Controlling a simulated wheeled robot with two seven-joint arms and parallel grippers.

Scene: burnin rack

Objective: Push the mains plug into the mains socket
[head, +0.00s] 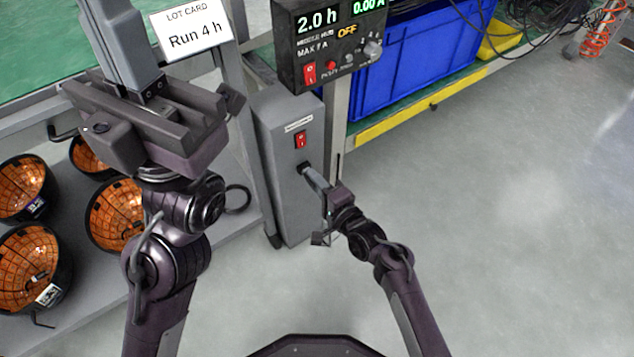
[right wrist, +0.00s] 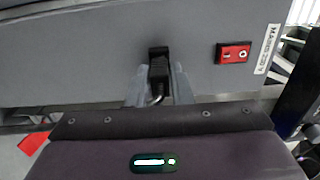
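The grey power box (head: 281,207) stands upright on the rack's side, with a red rocker switch (head: 300,140). The mains socket (head: 304,168) is a dark spot below the switch, mostly hidden by the plug and fingers. My right gripper (head: 310,174) points at it and is shut on the black mains plug (right wrist: 158,65), seen between its two fingers in the right wrist view. The plug's front end meets the box face; how deep it sits cannot be seen. A cable bends behind the plug. My left gripper (head: 118,40) is raised at left, fingers together and empty.
A timer panel (head: 330,42) reading 2.0 h and OFF hangs above the box. A lot card (head: 192,28) reads "Run 4 h". Several orange-lined lamps (head: 115,212) lie on the lower shelf (head: 215,240). A blue crate (head: 410,60) stands behind. The floor at right is clear.

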